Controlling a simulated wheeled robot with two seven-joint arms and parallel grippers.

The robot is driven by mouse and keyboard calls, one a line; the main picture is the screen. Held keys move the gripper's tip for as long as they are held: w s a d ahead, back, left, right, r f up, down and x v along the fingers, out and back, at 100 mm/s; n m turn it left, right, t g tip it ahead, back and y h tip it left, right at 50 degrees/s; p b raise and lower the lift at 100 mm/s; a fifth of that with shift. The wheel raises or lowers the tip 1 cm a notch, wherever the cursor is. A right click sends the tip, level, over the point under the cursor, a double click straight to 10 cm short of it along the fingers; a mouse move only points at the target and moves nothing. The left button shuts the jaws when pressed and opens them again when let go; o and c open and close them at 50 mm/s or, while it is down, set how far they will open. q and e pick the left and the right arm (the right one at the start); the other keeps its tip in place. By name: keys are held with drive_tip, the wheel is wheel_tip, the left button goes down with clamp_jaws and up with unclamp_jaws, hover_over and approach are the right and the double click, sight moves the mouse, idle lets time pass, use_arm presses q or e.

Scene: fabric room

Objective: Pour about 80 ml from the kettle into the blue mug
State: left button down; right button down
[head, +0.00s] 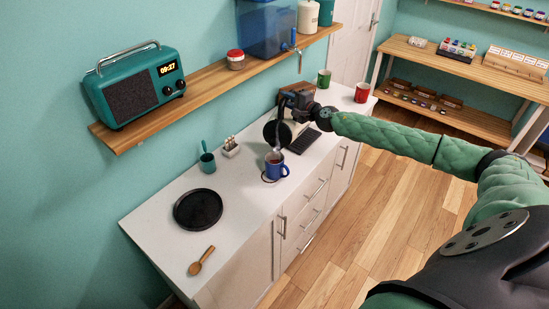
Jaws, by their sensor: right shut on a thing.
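The blue mug (274,171) stands upright on the white counter, with brownish liquid showing inside. My right gripper (294,102) is shut on the kettle and holds it above the counter, just behind the mug. The kettle (277,132) is dark and looks tilted, its thin spout reaching down to the mug's opening. I cannot tell whether liquid is flowing from it. Part of the kettle and its handle is hidden by the gripper. My left gripper is not in view.
A black round tray (198,209), a wooden spoon (201,261) and a teal pot (207,161) lie left on the counter (237,218). A dark flat slab (303,141) lies right of the mug. Green (323,79) and red (362,92) mugs stand farther back. A wall shelf (210,84) hangs above.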

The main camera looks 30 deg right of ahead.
drive_tip(key=shift+s+a+r, duration=0.15)
drive_tip(key=shift+a+r, duration=0.15)
drive_tip(key=shift+s, duration=0.1)
drive_tip(key=shift+s+a+r+n, duration=0.15)
drive_tip(key=shift+a+n, duration=0.1)
drive_tip(key=shift+n, duration=0.15)
drive_tip(key=shift+s+a+r+n+t, duration=0.2)
drive_tip(key=shift+s+a+n+t, duration=0.1)
drive_tip(key=shift+a, duration=0.1)
idle(1.8)
drive_tip(key=w+d+f+m, duration=0.1)
drive_tip(key=d, duration=0.1)
drive_tip(key=w+d+f+m+g, duration=0.1)
drive_tip(key=w+d, duration=0.1)
drive_tip(key=w+d+f+m, duration=0.1)
drive_tip(key=shift+w+d+f, duration=0.15)
drive_tip(key=shift+w+d, duration=0.15)
drive_tip(key=shift+d, duration=0.1)
drive_tip(key=shift+w+d+f+m+g, duration=0.5)
drive_tip(key=shift+d+f+m, duration=0.15)
drive_tip(key=shift+f, duration=0.15)
drive_tip(key=shift+s+r, duration=0.1)
